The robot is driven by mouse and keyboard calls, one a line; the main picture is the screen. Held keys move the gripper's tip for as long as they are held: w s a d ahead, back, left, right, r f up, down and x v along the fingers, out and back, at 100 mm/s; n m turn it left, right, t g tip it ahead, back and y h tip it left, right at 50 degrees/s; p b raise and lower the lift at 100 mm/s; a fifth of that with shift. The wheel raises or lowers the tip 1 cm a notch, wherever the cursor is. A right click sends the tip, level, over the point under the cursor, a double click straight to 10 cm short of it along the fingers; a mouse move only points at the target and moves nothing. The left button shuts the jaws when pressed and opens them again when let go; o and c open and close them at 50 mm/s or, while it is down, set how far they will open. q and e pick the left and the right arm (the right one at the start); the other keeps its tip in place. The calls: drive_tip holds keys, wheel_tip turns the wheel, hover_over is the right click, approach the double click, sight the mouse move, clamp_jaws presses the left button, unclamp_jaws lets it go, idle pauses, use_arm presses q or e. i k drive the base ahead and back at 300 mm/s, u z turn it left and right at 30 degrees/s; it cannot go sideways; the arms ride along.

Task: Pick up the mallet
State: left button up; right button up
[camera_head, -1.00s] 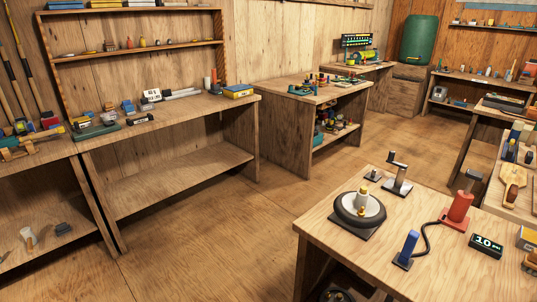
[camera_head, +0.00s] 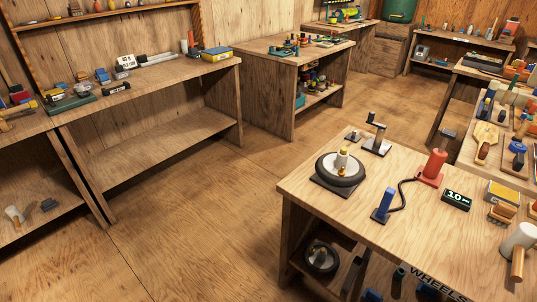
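A mallet (camera_head: 519,241) with a pale grey cylindrical head and a short wooden handle stands out at the right edge of the near wooden table (camera_head: 318,205). Its handle points down toward the table's front edge, and the picture's right edge lies close beside it. A smaller pale object with a tan part (camera_head: 14,214), perhaps another mallet, lies on the lower shelf at the far left. Neither of my grippers is in view, so their state does not show.
Long workbenches line the left wall. The floor (camera_head: 190,225) between is open.

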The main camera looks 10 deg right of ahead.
sight(514, 248)
drive_tip(key=z, duration=2.35)
